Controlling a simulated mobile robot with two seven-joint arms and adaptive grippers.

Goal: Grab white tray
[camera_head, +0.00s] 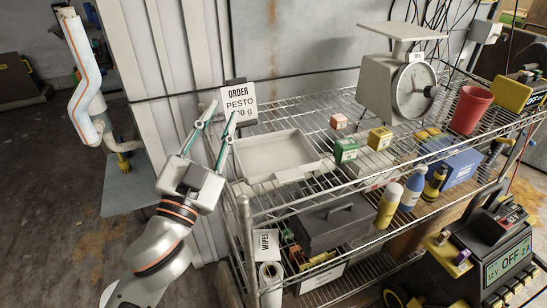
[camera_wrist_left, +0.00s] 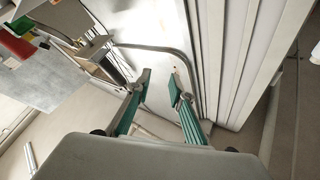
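The white tray (camera_head: 291,172) is a shallow, empty rectangular tray on the left end of the wire rack's top shelf. My left gripper (camera_head: 222,110) stands at the tray's left side, its two teal fingers pointing up and spread apart. The gap between the fingers looks empty. One finger overlaps the tray's left edge in the head view; I cannot tell whether it touches. In the left wrist view the gripper (camera_wrist_left: 160,80) also shows parted fingers, with no clear view of the tray. My right gripper is not in view.
An order card (camera_head: 239,103) stands behind the tray, by the ribbed wall (camera_head: 185,50). Small boxes (camera_head: 346,150), a scale (camera_head: 398,85) and a red cup (camera_head: 470,110) stand to the right. The rack's corner post (camera_head: 247,235) rises at the front left.

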